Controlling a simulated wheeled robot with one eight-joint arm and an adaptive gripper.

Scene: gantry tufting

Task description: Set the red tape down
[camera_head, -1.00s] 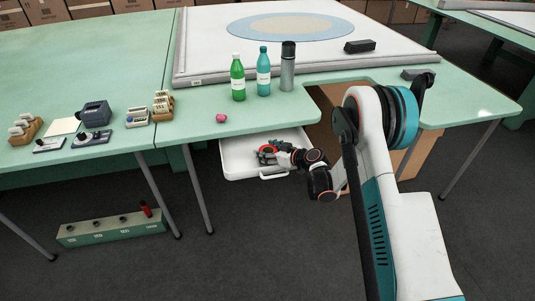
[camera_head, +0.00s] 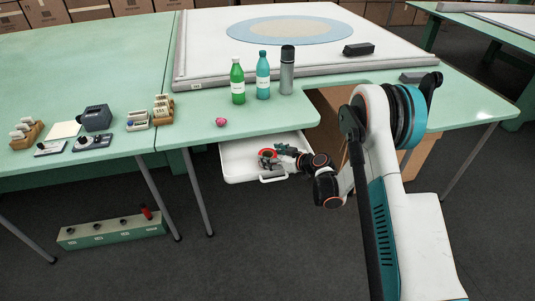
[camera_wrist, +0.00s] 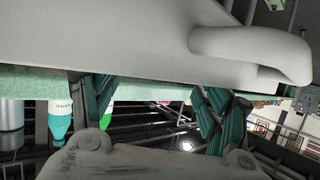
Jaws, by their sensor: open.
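The red tape (camera_head: 268,153) shows as a small red ring inside the white pulled-out drawer (camera_head: 232,170) under the table. My gripper (camera_head: 268,163) is at the drawer, just in front of the ring, and partly covers it. In the wrist view my gripper's two teal-lined fingers (camera_wrist: 156,105) stand wide apart with nothing held between them. The tape does not show in that view. I cannot tell whether a finger still touches the tape.
The drawer handle (camera_head: 273,178) is close below my gripper; a pale handle-like bar (camera_wrist: 270,62) fills the wrist view's upper right. A pink lump (camera_head: 221,122), a green bottle (camera_head: 238,85), a teal bottle (camera_head: 263,80) and a grey flask (camera_head: 287,75) stand on the table above.

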